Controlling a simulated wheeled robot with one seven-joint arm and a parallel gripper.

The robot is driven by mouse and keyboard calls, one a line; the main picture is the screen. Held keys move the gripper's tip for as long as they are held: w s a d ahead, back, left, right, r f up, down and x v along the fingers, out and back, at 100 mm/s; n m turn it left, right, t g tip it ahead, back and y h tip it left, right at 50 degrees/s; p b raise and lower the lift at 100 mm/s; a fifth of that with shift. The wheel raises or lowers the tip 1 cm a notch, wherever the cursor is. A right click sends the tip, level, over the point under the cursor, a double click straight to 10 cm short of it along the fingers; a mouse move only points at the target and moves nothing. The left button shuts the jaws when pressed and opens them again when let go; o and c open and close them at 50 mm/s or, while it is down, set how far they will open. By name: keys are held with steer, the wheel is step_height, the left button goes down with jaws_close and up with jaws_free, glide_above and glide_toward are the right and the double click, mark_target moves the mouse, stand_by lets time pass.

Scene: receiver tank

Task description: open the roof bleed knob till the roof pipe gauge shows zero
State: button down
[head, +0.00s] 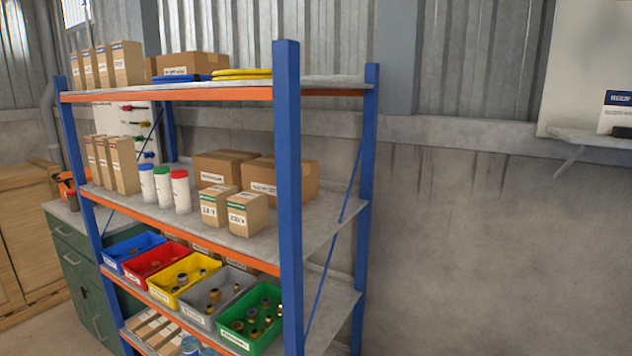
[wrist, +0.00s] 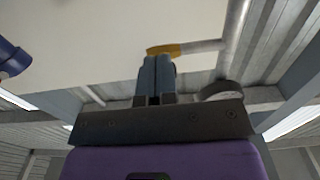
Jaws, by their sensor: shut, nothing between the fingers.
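My gripper (wrist: 157,62) shows in the wrist view with its two fingers together and nothing between them. A yellow piece (wrist: 165,50) on the end of a grey pipe (wrist: 203,46) shows just past the fingertips; it may be the roof bleed knob. I cannot tell whether the fingers touch it. A round dark-rimmed thing (wrist: 222,91) lies right of the fingers, below the pipe; it may be the roof pipe gauge, but no dial reading shows. The head view shows neither my gripper, the knob nor the gauge.
In the head view a blue and orange rack (head: 288,180) holds boxes, bottles and coloured bins. A sign (head: 617,112) stands on a small wall shelf (head: 590,138) at the right. In the wrist view a blue part (wrist: 12,60) shows at the left edge, beside a pale panel (wrist: 90,50).

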steer(key=s+a, duration=0.1)
steer(key=s+f, duration=0.1)
steer(key=s+a, duration=0.1)
steer(key=s, duration=0.1)
steer(key=shift+a+f, duration=0.15)
steer(key=shift+a, duration=0.2)
stand_by(0.4)
steer(key=shift+s, duration=0.15)
steer(key=shift+r+x, duration=0.2)
steer(key=shift+x, duration=1.2)
steer(key=shift+r+x, duration=0.2)
steer(key=shift+x, duration=1.2)
